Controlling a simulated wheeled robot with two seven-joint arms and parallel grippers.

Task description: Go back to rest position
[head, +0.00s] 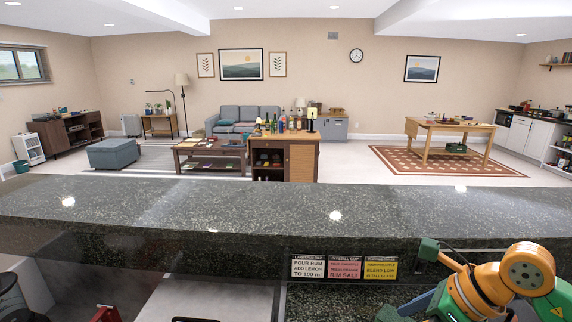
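My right arm, orange and dark green, comes in at the lower right, in front of the stone counter (300,212). Green and tan parts at its left end may be my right gripper (412,282). They are partly cut off by the bottom edge, and I cannot tell whether it is open or shut. I see no object held there. My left gripper is not in view.
The dark speckled counter spans the view close in front. Three recipe cards, white (308,267), pink (345,267) and yellow (381,267), stand at its near side, close to my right arm. Beyond are a bottle cabinet (302,160), a sofa (243,116) and a wooden table (450,126).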

